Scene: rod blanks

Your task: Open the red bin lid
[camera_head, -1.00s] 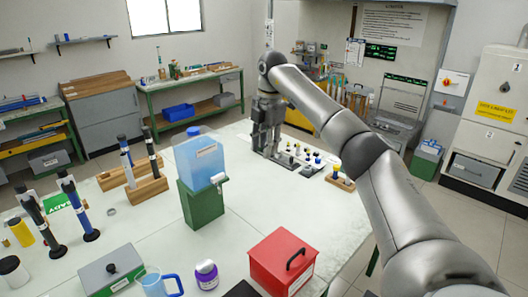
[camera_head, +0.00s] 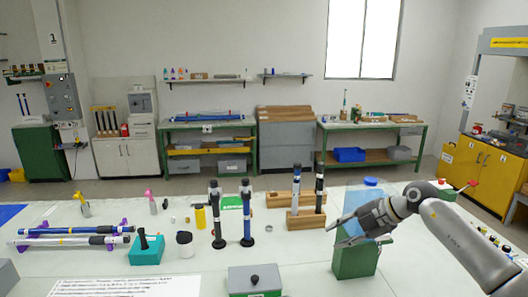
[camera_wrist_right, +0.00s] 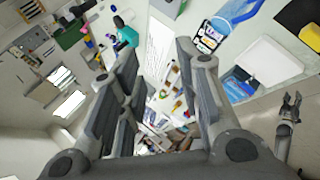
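The red bin with its black-handled lid does not show in the head view now, and I cannot make it out in the right wrist view.
A grey box with a black knob (camera_head: 255,280) stands at the table's front. Upright black-based rods (camera_head: 246,212), wooden racks (camera_head: 306,220), a teal block (camera_head: 147,249) and rods on purple holders (camera_head: 75,236) occupy the left and middle table (camera_head: 200,282).

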